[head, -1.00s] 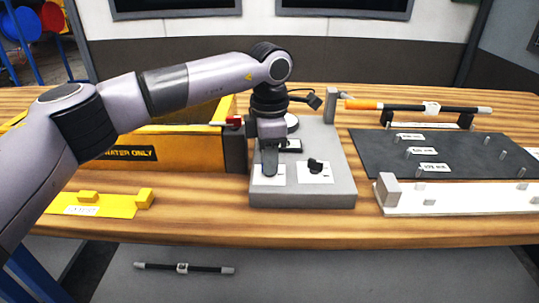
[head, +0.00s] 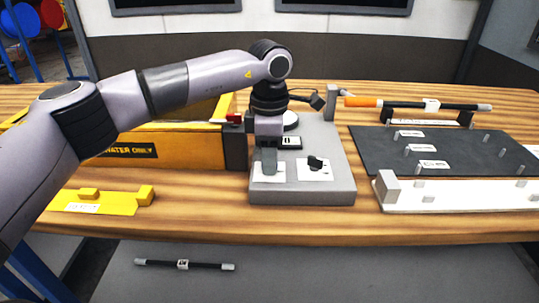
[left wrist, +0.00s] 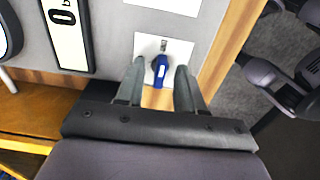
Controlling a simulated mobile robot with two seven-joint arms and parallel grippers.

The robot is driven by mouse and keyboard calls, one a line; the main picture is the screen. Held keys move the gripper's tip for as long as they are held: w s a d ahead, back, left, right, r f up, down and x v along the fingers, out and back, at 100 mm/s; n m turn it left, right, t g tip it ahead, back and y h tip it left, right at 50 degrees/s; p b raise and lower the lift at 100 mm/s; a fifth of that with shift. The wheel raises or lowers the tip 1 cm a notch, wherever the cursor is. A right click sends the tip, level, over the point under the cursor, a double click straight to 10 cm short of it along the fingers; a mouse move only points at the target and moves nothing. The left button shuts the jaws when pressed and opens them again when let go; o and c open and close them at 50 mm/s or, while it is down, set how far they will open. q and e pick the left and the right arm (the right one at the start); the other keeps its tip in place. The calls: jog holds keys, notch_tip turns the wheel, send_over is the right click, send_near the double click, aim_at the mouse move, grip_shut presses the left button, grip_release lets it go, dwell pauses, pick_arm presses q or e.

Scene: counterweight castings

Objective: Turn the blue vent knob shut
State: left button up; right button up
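The blue vent knob (left wrist: 160,70) shows in the left wrist view on a white plate (left wrist: 178,48), its handle pointing roughly up and down the picture. My left gripper (left wrist: 160,67) is open, with one finger on each side of the knob and a visible gap to each. In the head view my left gripper (head: 269,170) points down over the left white plate of the grey panel (head: 300,197) and hides the blue knob. I cannot tell how deep the fingertips reach beside it. My right gripper is not in view.
A black knob (head: 316,163) stands on the panel just right of my gripper. A yellow bin (head: 195,152) is close on the left, with a red-tipped part (head: 233,119) at its corner. A dark mat with pegs (head: 400,165) lies to the right. The table's front edge is near.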

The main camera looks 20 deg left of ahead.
pick_arm(q)
jog(key=shift+r, duration=3.6)
